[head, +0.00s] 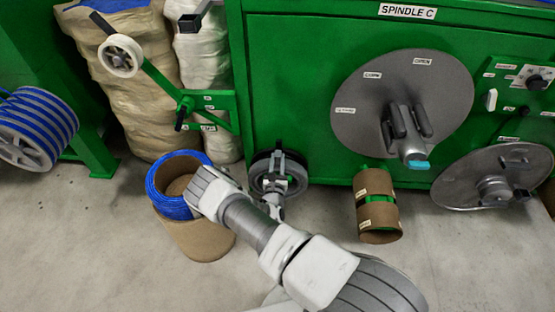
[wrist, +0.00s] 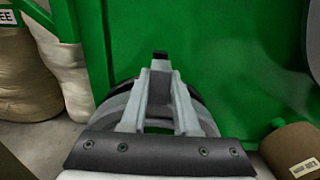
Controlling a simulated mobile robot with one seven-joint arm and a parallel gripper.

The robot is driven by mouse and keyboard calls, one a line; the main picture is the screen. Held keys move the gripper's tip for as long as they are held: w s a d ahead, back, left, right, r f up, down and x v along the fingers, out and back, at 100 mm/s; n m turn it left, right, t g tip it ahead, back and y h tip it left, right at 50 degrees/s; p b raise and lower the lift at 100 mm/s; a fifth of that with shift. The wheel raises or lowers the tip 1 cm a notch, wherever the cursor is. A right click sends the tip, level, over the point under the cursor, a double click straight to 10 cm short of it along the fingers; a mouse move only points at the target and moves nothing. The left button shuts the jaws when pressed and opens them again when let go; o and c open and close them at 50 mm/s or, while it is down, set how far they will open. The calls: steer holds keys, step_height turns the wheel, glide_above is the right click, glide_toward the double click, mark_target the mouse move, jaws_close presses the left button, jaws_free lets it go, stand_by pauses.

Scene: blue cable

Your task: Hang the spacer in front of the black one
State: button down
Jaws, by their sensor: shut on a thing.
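My gripper (head: 279,158) is shut on a round ring-shaped spacer (head: 296,180) in front of the green machine's lower left panel. The ring looks grey with a dark rim in the head view. In the wrist view my gripper (wrist: 160,70) reaches forward, with the ring's grey and black edges (wrist: 118,103) curving out on both sides of the fingers. The fingers hide its middle. I cannot tell whether a separate black spacer sits behind it, or whether a hook holds it. A small black tip shows at the fingers' far end.
The green machine (head: 300,60) carries a large grey disc (head: 365,120). A brown cylinder (head: 377,220) stands right of my gripper; a blue cable coil (head: 163,200) sits on a cardboard drum (head: 205,243) at left. Behind are sacks (head: 135,90) and a white reel (head: 113,62) on a green bracket.

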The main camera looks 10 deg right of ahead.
steer(key=shift+f, duration=0.15)
jaws_free()
stand_by(0.7)
steer(key=shift+r+p, duration=2.3)
steer(key=shift+r, duration=0.2)
stand_by(0.5)
steer(key=shift+p+v, duration=0.65)
steer(key=shift+v, duration=0.85)
stand_by(0.8)
steer(key=p+v, duration=0.3)
steer(key=v, duration=0.7)
stand_by(0.9)
